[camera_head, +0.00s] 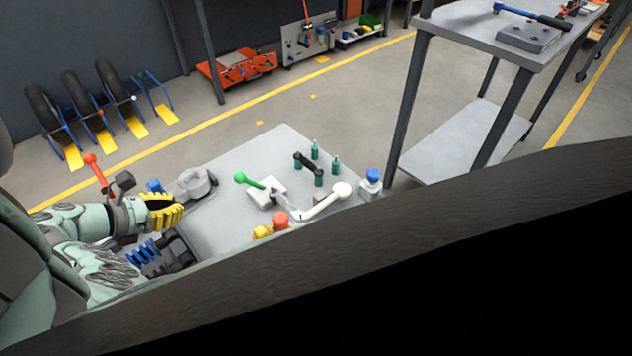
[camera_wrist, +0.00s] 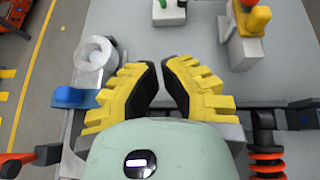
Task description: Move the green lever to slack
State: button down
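The green lever (camera_head: 241,178) rises at a slant from a pale block on the grey table in the head view, its round green knob toward the left. In the wrist view a small green piece (camera_wrist: 162,3) at the top edge may be part of it; most is cut off. My gripper (camera_head: 176,213), with yellow ribbed fingers, is left of the green lever and apart from it. In the wrist view my gripper (camera_wrist: 161,75) is open, with an empty gap between its black pads. No slack marking is readable.
A white lever (camera_head: 341,189), a red-orange knob (camera_head: 280,219), a yellow knob (camera_head: 262,231) and a blue knob (camera_head: 372,175) stand right of the green lever. A grey ring (camera_wrist: 95,53) is near my gripper. A red-knobbed lever (camera_head: 90,159) is left. A shelf table (camera_head: 465,140) stands right.

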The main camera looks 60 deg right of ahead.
jog(key=b, duration=0.1)
send_near(252, 183)
jog(key=f, duration=0.1)
jog(key=w+a+f, duration=0.1)
jog(key=f, duration=0.2)
jog(key=shift+w+a, duration=0.15)
jog(key=shift+w, duration=0.2)
jog(key=d, duration=0.3)
jog(key=shift+s+d+r, duration=0.2)
jog(key=shift+d+r, duration=0.15)
jog(key=shift+r, duration=0.05)
jog(key=shift+d, duration=0.1)
jog(key=shift+r, duration=0.15)
